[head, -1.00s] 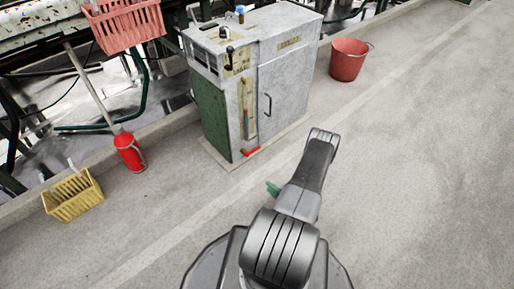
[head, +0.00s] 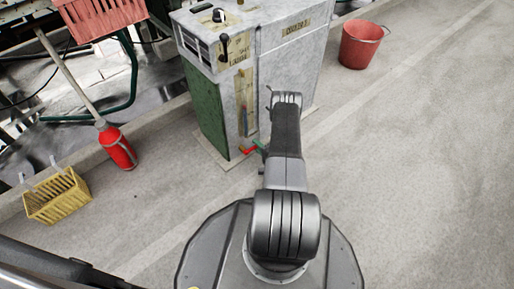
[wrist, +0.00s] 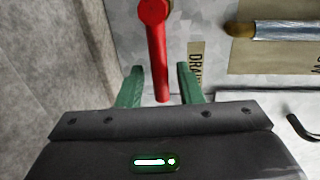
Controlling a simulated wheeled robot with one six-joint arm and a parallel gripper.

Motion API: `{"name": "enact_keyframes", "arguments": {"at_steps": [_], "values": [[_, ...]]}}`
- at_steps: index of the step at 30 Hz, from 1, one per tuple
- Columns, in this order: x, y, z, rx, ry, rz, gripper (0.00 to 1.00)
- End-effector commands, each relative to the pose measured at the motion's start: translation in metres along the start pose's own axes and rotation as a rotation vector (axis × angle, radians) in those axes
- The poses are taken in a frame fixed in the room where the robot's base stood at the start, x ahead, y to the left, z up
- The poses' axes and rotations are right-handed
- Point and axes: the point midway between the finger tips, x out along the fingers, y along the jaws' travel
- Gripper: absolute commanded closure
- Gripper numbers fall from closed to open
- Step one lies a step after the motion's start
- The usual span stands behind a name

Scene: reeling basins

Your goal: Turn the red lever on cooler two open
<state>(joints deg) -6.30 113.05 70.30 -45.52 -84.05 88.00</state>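The cooler (head: 292,62) is a grey metal cabinet with a green left side and a label on its front that seems to read "COOLER 2". Its red lever (head: 248,150) sits low on the front, near the bottom corner. In the wrist view the red lever (wrist: 157,50) runs from a round red hub at the top down between the green fingers. My gripper (wrist: 160,76) is open, with one finger on each side of the lever's free end and a gap visible on both sides. In the head view my arm hides part of the gripper (head: 260,146).
A "DRAIN" label (wrist: 197,62) is beside the lever. A red bucket (head: 361,45) stands right of the cooler. A red extinguisher-like bottle (head: 117,147) and a yellow basket (head: 57,196) are on the left. The floor at right is clear.

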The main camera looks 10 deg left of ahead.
Motion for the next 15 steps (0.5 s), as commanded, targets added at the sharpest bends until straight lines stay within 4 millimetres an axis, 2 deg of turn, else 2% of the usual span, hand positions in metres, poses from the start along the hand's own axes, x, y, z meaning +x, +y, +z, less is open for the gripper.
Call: {"name": "enact_keyframes", "arguments": {"at_steps": [10,11,15], "values": [[0.0048,-0.0006,-0.0001,0.001,0.0,0.0,0.67],[0.0048,-0.0006,-0.0001,0.001,0.0,0.0,0.69],[0.0047,-0.0005,0.0,0.001,0.0,0.0,0.97]]}}
